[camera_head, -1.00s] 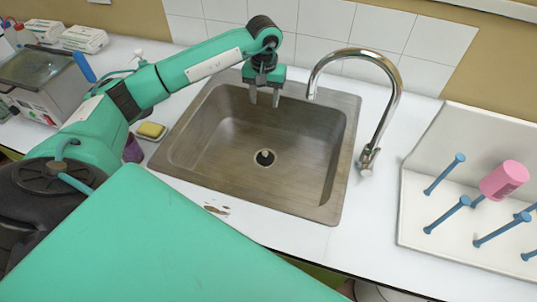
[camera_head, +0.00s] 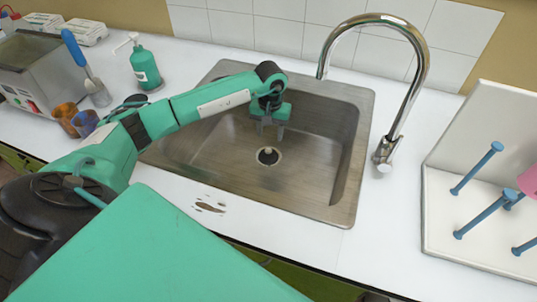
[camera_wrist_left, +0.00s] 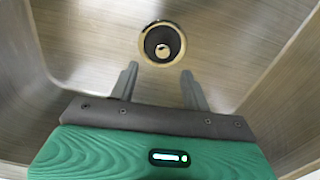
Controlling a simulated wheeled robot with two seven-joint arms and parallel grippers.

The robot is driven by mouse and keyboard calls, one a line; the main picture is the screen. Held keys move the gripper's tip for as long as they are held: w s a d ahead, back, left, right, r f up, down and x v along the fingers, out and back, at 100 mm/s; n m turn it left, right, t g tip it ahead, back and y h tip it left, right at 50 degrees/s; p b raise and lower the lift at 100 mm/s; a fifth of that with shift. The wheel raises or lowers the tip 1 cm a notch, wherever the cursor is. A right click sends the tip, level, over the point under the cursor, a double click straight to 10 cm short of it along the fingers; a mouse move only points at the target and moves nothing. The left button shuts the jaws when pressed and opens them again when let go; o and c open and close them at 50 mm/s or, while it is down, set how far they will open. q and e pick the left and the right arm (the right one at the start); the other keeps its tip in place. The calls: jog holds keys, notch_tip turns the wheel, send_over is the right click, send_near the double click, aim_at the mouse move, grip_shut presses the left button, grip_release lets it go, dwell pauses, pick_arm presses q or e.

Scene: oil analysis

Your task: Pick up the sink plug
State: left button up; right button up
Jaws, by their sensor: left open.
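The sink plug (camera_head: 268,152) is a small pale knob in the dark drain of the metal sink (camera_head: 215,180). In the left wrist view the plug (camera_wrist_left: 163,50) shows as a light disc inside the drain's shiny ring, ahead of the fingertips. My left gripper (camera_head: 271,133) is over the sink basin, pointing down, just behind the plug in the head view. Its two fingers (camera_wrist_left: 158,72) are apart with nothing between them. The height left between the fingertips and the plug is hard to judge. My right gripper is not in view.
A curved chrome tap (camera_head: 390,145) stands at the sink's right rear. A white drying rack (camera_head: 450,225) with blue pegs is at the right. A green pump bottle (camera_head: 144,66) and small cups (camera_head: 84,121) stand left. The sink walls surround the gripper.

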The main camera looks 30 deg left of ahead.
aim_at(268, 150)
pick_arm(q)
notch_tip(268, 150, down, 2)
jog(key=shift+f, duration=0.15)
jog(key=f, duration=0.2)
jog(key=f+p, duration=0.1)
jog(key=f, duration=0.1)
jog(key=shift+s+a, duration=0.15)
jog(key=shift+a, duration=0.05)
jog(key=shift+f, duration=0.6)
grip_shut()
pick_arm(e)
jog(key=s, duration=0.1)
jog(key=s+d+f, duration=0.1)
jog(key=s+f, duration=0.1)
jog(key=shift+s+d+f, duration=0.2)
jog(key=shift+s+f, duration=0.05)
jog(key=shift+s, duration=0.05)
pick_arm(q)
jog(key=shift+r, duration=0.1)
